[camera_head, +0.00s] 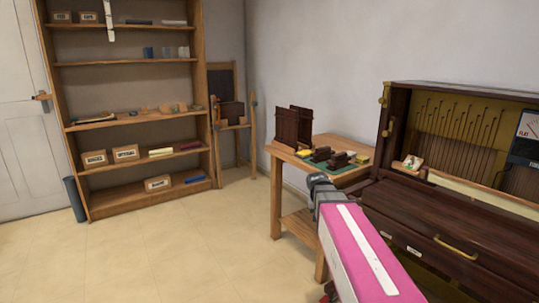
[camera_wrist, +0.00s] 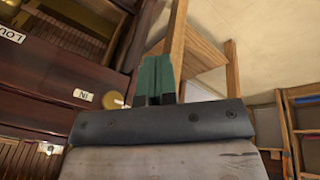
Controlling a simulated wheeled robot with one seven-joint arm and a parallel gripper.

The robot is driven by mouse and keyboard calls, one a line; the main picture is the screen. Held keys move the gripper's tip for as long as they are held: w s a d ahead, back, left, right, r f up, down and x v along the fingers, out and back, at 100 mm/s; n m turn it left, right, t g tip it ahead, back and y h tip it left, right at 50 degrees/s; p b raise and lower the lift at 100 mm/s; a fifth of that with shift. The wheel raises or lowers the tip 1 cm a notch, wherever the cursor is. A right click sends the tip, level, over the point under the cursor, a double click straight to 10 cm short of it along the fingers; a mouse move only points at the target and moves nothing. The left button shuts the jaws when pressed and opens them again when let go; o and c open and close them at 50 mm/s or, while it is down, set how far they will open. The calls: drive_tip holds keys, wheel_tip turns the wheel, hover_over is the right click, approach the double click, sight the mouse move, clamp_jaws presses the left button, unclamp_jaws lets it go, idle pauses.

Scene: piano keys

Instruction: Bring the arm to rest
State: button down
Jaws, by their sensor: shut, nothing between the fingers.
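My arm, pink with a white stripe, reaches up from the bottom right of the head view in front of the piano (camera_head: 440,235). My gripper (camera_wrist: 156,75) shows in the wrist view as two green fingers close together, shut and empty. It is in the open in front of the dark piano front (camera_wrist: 50,85), which fills the left of that view. A wooden table (camera_wrist: 195,50) shows beyond the fingers. I cannot make out the gripper clearly in the head view, and I see no contact with anything.
The small wooden table (camera_head: 345,180) stands beside the piano, with dark wooden parts (camera_head: 293,126) and a green mat (camera_head: 325,165) on it. The pale floor (camera_head: 160,255) at left is clear.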

drive_tip(key=s+a+f+n+g+y, duration=0.1)
drive_tip(key=s+a+f+y, duration=0.1)
drive_tip(key=s+f, duration=1.1)
drive_tip(key=shift+s+a+n+g+y, duration=0.3)
drive_tip(key=shift+s+a+g, duration=0.1)
drive_tip(key=shift+s+a, duration=0.05)
drive_tip(key=shift+f, duration=0.1)
